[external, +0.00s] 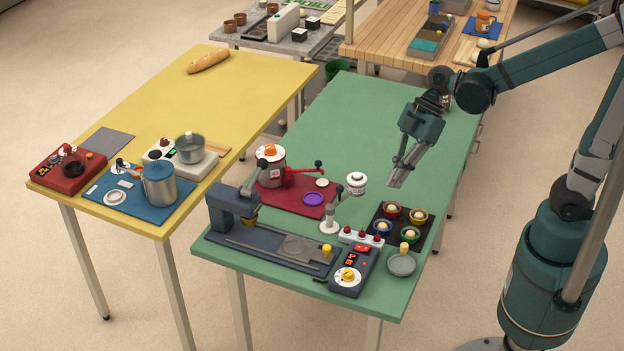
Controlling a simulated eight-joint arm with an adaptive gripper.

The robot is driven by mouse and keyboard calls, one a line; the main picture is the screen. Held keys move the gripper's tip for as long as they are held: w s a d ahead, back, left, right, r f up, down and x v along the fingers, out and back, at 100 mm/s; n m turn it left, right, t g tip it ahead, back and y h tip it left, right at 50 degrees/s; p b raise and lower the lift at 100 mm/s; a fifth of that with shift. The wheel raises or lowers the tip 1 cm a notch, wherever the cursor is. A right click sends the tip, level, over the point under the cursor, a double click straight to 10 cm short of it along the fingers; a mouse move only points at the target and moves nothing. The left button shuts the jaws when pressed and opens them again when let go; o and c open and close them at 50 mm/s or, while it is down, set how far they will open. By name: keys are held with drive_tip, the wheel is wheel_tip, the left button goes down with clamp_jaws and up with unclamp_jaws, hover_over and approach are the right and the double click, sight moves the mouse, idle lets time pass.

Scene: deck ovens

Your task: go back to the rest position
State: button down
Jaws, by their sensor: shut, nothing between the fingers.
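My gripper (399,178) is at the right of the external view, above the right part of the green table (350,110). It points down and to the left, with its fingers together and nothing held. It is apart from the things on the table. My arm reaches in from the right side of the view. The fingertips are small in this view, and the exact height above the table is hard to tell.
Below the gripper is a black tray (411,246) with several coloured cups. Nearby are a white-topped stand (356,184), a red mat (283,200) and a dark press (233,210). The green table's far part is clear. A yellow table (150,110) stands left.

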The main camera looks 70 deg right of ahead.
drive_tip(key=s+d+r+m+t+h, duration=0.4)
drive_tip(key=s+d+r+m+h, duration=0.1)
drive_tip(key=s+d+m, duration=0.4)
drive_tip(key=shift+s+d+r+m+h, duration=0.4)
drive_tip(key=shift+d+r+m, duration=0.3)
drive_tip(key=shift+d+m, duration=0.5)
drive_tip(key=shift+a, duration=0.2)
idle(2.6)
